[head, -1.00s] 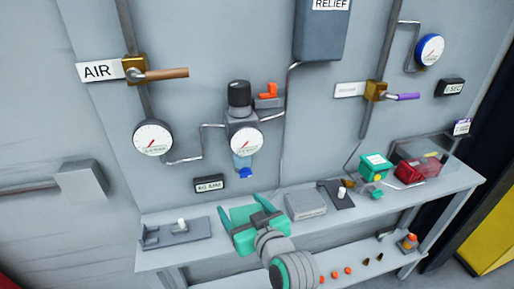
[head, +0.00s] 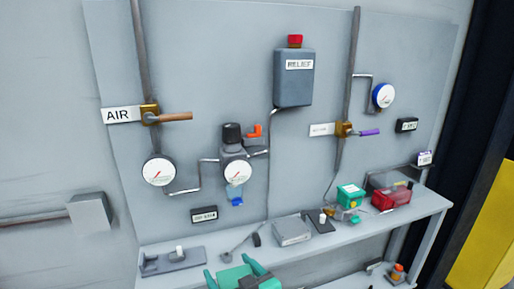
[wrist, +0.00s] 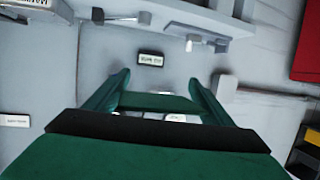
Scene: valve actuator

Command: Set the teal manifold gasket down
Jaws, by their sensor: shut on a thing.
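My gripper (head: 233,270) shows at the bottom edge of the head view, in front of the bench, with its two teal fingers well apart. It is shut on a teal piece spanning between the fingers, which I take as the teal manifold gasket (wrist: 158,102). In the wrist view this is a bar across the fingers (wrist: 158,80). Its colour is close to that of the fingers, so its edges are hard to tell. The gasket appears held off the bench; its lower part is hidden or cut off by the head view.
Gauges and pipes line the wall behind.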

